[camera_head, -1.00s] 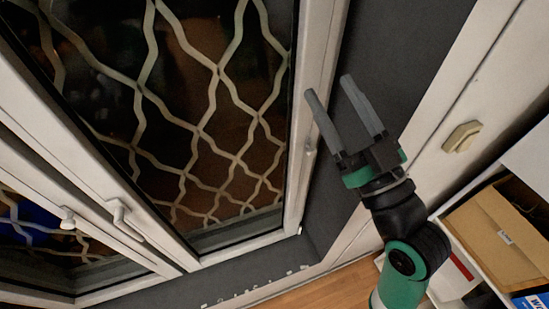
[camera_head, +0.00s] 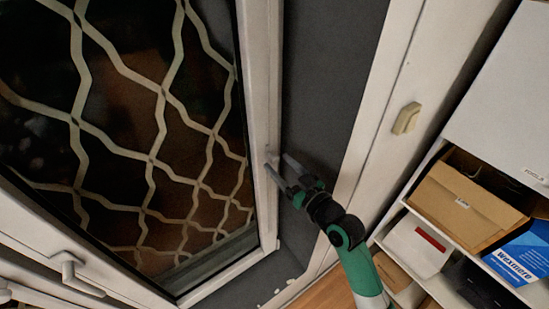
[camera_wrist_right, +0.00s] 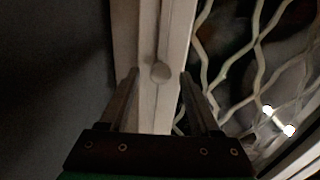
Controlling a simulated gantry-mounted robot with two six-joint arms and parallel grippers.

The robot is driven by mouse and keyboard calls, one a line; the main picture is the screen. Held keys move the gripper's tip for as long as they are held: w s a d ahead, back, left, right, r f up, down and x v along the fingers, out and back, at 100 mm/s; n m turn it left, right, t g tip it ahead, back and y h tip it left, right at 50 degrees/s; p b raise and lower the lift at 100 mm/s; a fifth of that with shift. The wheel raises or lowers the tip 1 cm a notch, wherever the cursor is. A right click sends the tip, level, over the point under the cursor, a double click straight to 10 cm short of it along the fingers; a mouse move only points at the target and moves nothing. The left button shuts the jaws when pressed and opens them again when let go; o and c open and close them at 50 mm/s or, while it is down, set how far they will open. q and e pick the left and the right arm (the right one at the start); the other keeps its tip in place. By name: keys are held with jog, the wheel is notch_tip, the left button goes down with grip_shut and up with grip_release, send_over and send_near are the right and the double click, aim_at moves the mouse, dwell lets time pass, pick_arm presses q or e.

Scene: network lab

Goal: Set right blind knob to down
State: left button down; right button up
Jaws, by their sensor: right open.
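The right blind knob (camera_wrist_right: 161,72) is a small pale round knob on the white window frame. It shows in the right wrist view, centred ahead between my fingers. In the head view the knob (camera_head: 270,154) is small and dim, close to my fingertips. My right gripper (camera_head: 277,161) is open, with its two grey fingers pointing at the frame. In the wrist view the fingers of the right gripper (camera_wrist_right: 159,76) lie on either side of the knob, apart from it at the sides. I cannot tell how far in depth they are from it. My left gripper is not in view.
The white window frame (camera_head: 262,100) holds dark glass with a pale lattice behind it. A window handle (camera_head: 70,270) is at the lower left. A beige fitting (camera_head: 406,118) sits on the white post. Shelves with a cardboard box (camera_head: 465,203) and a blue box (camera_head: 522,258) stand right.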

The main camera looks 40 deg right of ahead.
jog(key=shift+w+d, duration=0.2)
jog(key=shift+w, duration=1.25)
grip_shut()
dwell(0.3)
